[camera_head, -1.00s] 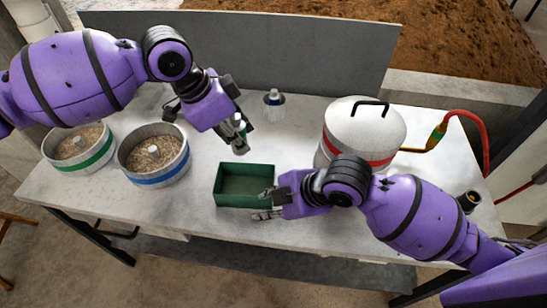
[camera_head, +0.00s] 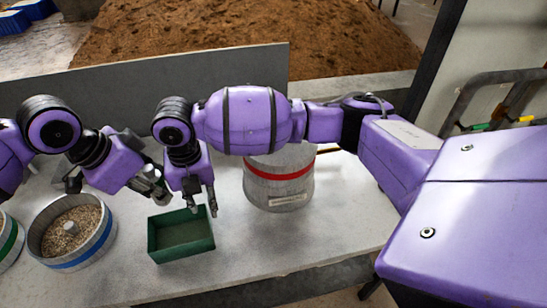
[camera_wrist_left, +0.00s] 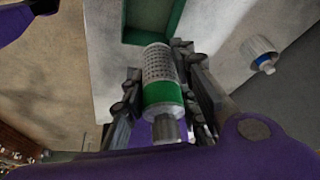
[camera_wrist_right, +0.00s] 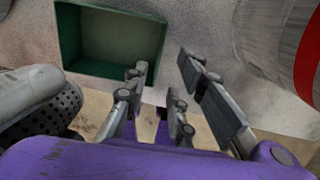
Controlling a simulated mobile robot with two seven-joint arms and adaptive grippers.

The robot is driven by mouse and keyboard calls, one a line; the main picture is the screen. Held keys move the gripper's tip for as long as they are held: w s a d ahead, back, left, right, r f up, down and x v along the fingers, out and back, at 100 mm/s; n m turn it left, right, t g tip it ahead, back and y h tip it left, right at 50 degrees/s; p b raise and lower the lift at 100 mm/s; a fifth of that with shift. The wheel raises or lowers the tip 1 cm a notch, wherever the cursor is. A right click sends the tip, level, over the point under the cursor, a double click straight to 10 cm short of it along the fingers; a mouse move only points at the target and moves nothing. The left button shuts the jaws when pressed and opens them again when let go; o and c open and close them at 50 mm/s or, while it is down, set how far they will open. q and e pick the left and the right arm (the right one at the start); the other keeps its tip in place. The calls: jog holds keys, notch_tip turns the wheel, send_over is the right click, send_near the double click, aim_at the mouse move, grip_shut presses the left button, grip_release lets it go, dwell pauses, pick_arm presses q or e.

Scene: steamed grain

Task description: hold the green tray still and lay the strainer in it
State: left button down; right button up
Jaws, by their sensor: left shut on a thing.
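The green tray (camera_head: 178,254) lies empty on the table in the head view. It also shows in the left wrist view (camera_wrist_left: 178,20) and the right wrist view (camera_wrist_right: 69,35). My left gripper (camera_head: 160,192) is shut on the strainer (camera_wrist_left: 160,70), a perforated metal cylinder with a green band. It holds the strainer behind the tray's back-left side, above the table. My right gripper (camera_head: 201,207) is open and points down at the tray's back-right corner; it also shows in the right wrist view (camera_wrist_right: 162,66). I cannot tell whether its fingers touch the tray.
A large pot (camera_head: 280,199) with a red band stands right of the tray. A grain-filled pan (camera_head: 97,245) with a blue band stands to the left. The table's front edge runs close below the tray.

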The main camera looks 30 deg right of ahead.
notch_tip(320, 180, down, 11)
jog(key=shift+r, duration=0.1)
dwell(0.3)
grip_shut()
